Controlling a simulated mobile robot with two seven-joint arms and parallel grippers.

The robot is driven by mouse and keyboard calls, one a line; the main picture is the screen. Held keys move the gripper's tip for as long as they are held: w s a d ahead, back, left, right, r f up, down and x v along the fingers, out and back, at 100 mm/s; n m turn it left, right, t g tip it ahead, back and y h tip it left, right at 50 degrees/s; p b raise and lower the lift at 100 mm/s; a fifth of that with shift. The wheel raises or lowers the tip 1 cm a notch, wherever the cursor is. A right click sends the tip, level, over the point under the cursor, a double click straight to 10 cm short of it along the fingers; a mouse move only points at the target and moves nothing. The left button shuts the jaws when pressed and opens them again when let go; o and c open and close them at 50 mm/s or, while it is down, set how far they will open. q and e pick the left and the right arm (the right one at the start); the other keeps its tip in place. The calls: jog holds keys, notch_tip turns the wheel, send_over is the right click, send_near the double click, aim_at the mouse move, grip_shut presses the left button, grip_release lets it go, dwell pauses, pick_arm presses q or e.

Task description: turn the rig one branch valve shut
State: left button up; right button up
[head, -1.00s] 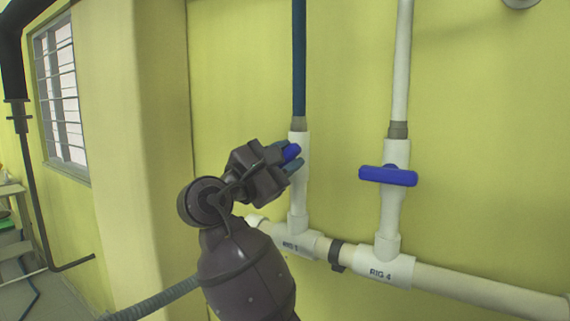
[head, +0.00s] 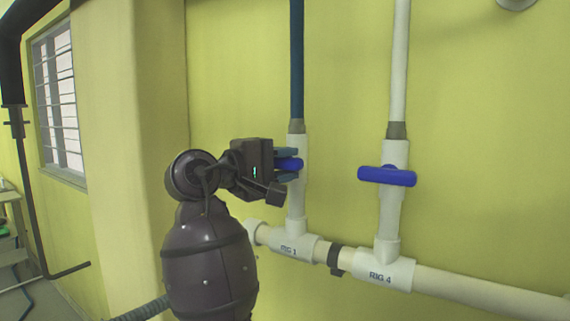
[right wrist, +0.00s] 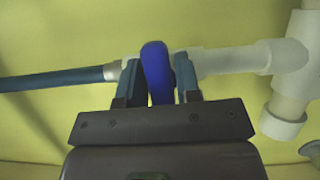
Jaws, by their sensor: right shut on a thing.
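The rig one branch valve has a blue handle (head: 290,164) on a white vertical pipe body (head: 298,195) above the tee labelled RIG 1 (head: 292,247). My right gripper (head: 287,165) comes from the left and is shut on this handle. In the right wrist view the blue handle (right wrist: 157,72) stands between the two teal fingers of the gripper (right wrist: 159,82). The handle points out sideways to the left in the head view, its far part hidden by the gripper. My left gripper is not in view.
To the right, the RIG 4 valve has a blue handle (head: 387,176) lying across its pipe. A white horizontal pipe (head: 470,286) runs low along the yellow wall. A barred window (head: 60,100) is at the left.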

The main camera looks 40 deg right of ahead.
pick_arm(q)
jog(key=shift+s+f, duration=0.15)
pick_arm(e)
jog(key=shift+f+m, duration=0.1)
jog(key=shift+m, duration=0.2)
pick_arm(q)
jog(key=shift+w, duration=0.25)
pick_arm(e)
jog(key=o, duration=0.8)
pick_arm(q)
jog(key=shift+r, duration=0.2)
